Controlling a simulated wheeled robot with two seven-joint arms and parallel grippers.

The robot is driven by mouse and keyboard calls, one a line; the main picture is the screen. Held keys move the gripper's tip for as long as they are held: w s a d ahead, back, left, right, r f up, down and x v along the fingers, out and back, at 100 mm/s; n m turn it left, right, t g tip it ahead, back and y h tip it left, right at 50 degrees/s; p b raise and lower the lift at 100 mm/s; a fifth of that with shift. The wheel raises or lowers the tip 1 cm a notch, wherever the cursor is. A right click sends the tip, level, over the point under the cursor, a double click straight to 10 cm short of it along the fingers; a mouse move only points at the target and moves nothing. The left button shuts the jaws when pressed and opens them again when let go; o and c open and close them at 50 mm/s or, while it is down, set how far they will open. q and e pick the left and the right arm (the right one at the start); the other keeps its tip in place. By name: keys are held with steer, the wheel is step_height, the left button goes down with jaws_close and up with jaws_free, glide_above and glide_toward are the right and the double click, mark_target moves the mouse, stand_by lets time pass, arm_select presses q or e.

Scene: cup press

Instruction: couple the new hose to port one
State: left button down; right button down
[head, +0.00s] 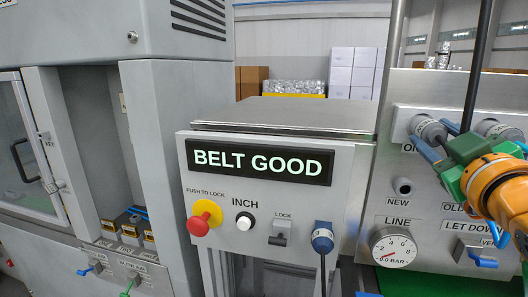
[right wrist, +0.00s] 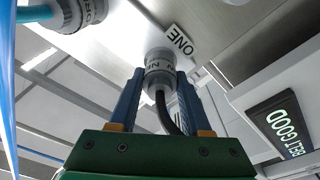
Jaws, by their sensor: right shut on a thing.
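The new hose's coupling (head: 430,129) is a grey collar at the panel's port one, beside a partly hidden label starting "ON". In the right wrist view the coupling (right wrist: 160,70) stands against the panel by the ONE label (right wrist: 180,41). Whether it is locked in cannot be told. A black hose (right wrist: 165,112) leaves it and curves behind my gripper. My right gripper (right wrist: 160,76), green with blue fingers, is shut on the coupling, one finger on each side. In the head view my right gripper (head: 428,142) partly covers the panel. My left gripper is out of view.
A second grey coupling (head: 500,131) sits to the right on the panel. Below are a NEW label (head: 399,189), a LINE gauge (head: 394,247) reading 0.0 bar and a blue valve handle (head: 483,261). The press box reads BELT GOOD (head: 258,162), with a red push button (head: 199,224).

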steer(key=shift+r+m, duration=0.15)
steer(key=shift+m, duration=0.75)
steer(key=m, duration=0.3)
steer(key=shift+h, duration=0.4)
steer(key=m, duration=0.3)
steer(key=shift+m+h, duration=0.4)
steer(key=shift+c, duration=2.4)
jaws_free()
steer(key=shift+o, duration=1)
steer(key=shift+w, duration=0.2)
